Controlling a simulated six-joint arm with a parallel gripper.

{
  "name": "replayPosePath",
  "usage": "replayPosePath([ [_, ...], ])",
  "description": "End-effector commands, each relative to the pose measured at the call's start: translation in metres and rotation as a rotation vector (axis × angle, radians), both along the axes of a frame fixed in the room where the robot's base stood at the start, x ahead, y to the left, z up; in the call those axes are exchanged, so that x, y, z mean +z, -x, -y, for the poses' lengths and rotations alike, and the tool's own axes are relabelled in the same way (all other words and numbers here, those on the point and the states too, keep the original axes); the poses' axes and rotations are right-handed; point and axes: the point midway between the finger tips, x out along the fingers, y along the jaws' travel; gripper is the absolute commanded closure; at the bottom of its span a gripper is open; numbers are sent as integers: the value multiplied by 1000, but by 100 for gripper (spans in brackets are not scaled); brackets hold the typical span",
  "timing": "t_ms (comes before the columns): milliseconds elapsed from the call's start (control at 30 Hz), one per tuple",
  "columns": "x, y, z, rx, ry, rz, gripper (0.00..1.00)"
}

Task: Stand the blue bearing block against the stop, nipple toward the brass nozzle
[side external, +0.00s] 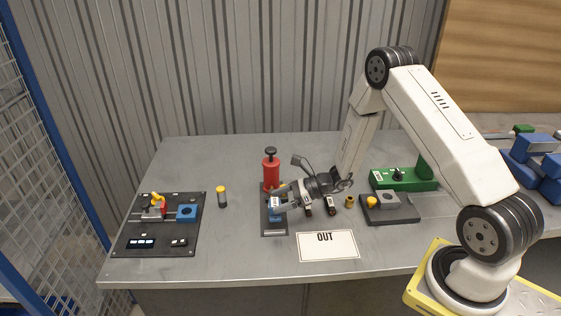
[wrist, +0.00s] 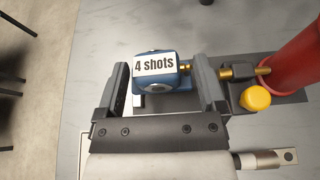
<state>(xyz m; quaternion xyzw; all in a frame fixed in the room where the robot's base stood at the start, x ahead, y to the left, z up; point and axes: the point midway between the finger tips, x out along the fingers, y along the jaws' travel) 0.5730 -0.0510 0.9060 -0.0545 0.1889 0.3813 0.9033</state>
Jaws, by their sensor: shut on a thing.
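The blue bearing block (wrist: 176,83) is between the fingers of my gripper (wrist: 160,84) in the wrist view, with a white "4 shots" label on its upper face. A small brass piece (wrist: 185,67) shows at its right side, facing the brass fittings by the red pump (wrist: 302,62). My right finger partly hides the gap between block and nozzle, so I cannot tell whether they touch. In the side view my gripper (side external: 279,201) is shut on the block (side external: 275,214), low over the dark base plate (side external: 275,232). The stop is not clearly visible.
A yellow knob (wrist: 255,98) is right of the fingers. A black board (side external: 155,243) with a clamp and another blue block (side external: 187,213) lies left. An OUT card (side external: 328,246) lies in front. A green device (side external: 405,179) stands right.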

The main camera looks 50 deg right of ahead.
Motion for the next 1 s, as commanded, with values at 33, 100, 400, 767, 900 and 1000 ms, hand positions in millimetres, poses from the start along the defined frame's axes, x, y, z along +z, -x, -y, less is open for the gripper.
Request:
replayPosePath([
  [33,1,-1,0,0,-1,2,100],
  [100,0,-1,0,0,-1,2,100],
  [400,-21,-5,0,0,-1,1,100],
  [767,-36,-6,0,-1,0,2,100],
  [900,-36,-6,1,-1,0,2,100],
  [1000,-37,-6,0,-1,0,2,100],
])
